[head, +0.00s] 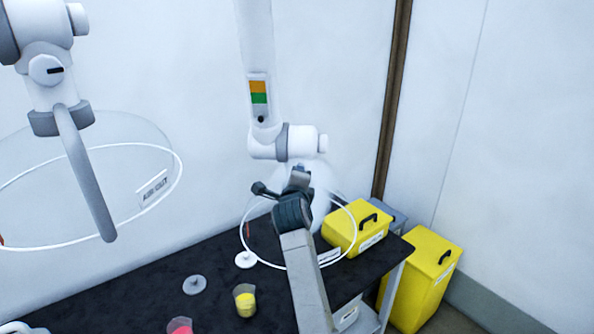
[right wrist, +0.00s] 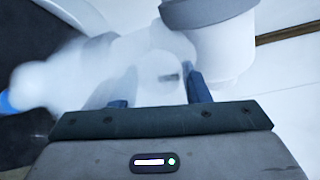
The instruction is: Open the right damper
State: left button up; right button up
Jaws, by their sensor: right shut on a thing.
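The right extraction arm (head: 258,45) hangs down at the middle of the head view, with an orange and green label (head: 258,92) above its white joint (head: 290,143). My right gripper (head: 281,183) reaches up to just below this joint, in front of the clear right hood (head: 331,205). In the right wrist view its two dark fingers (right wrist: 160,88) stand on either side of a white round damper knob (right wrist: 167,68) with a dark slot, and it is shut on it. The knob is hidden in the head view.
The left extraction arm (head: 47,68) and its clear hood (head: 120,165) hang at the left. Below, a black bench (head: 125,300) holds a yellow-filled beaker (head: 245,301), a pink-filled beaker (head: 180,326) and a yellow box (head: 346,235). A yellow bin (head: 422,275) stands at the right.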

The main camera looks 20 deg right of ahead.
jog(key=shift+n+p, duration=0.7)
jog(key=o, duration=1)
jog(key=shift+w+f, duration=0.1)
jog(key=shift+c, duration=0.2)
